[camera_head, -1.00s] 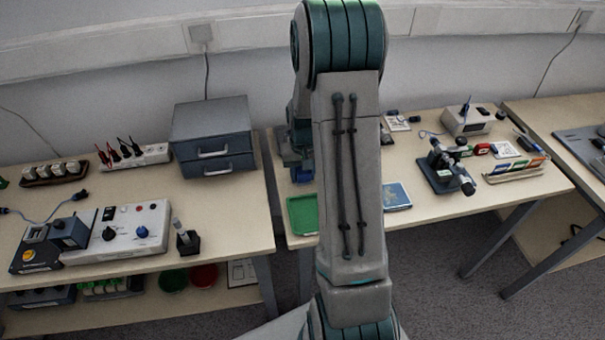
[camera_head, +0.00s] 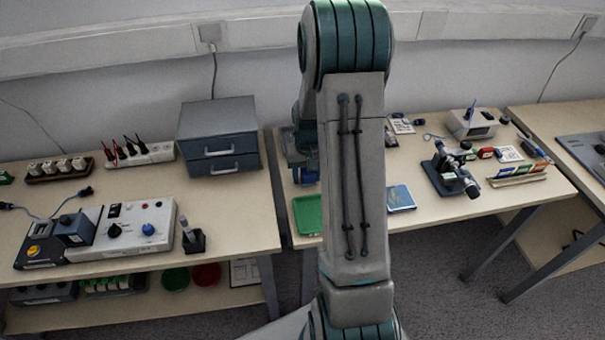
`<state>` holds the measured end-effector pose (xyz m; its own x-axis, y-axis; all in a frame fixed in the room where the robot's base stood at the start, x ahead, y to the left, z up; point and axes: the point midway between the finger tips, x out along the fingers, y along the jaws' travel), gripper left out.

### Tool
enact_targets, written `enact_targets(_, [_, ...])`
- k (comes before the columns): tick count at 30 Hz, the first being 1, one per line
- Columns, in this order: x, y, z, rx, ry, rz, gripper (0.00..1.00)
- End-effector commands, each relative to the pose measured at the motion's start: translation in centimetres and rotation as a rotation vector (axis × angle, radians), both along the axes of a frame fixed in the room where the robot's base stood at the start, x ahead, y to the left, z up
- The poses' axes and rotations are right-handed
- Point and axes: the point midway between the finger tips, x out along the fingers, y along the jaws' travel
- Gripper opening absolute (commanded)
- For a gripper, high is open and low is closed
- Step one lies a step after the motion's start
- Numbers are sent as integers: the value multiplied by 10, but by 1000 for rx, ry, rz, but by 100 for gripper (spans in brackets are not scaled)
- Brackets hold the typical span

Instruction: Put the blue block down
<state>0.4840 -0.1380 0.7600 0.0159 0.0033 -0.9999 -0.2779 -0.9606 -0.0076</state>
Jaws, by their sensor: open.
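My arm rises through the middle of the head view and hides much of the middle table. My gripper (camera_head: 302,163) shows only in part at the left edge of the arm, low over the back left of that table. Its jaws are open. A small blue patch, seemingly the blue block (camera_head: 309,176), shows just under the gripper, partly hidden by the arm. I cannot tell whether it touches the jaws or rests on the tabletop. A green tray (camera_head: 308,214) lies in front of it, near the table's front edge.
A grey drawer unit (camera_head: 219,135) stands close by on the left table, with a control box (camera_head: 135,228) in front. Right of my arm are a blue booklet (camera_head: 401,197) and a microscope (camera_head: 451,173). A gap separates the left and middle tables.

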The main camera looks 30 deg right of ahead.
Motion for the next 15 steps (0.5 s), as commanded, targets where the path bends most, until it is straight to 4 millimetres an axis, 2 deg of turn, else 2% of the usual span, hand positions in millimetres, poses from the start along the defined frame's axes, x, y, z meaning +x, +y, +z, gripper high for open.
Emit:
enact_targets(1, [-8,-5,-1,0,19,-10,59])
enact_targets(4, [-6,-4,16,-3,15,-10,59])
enact_targets(9, [-3,6,60,-9,9,0,59])
enact_targets(15, [-2,8,102,-8,8,3,59])
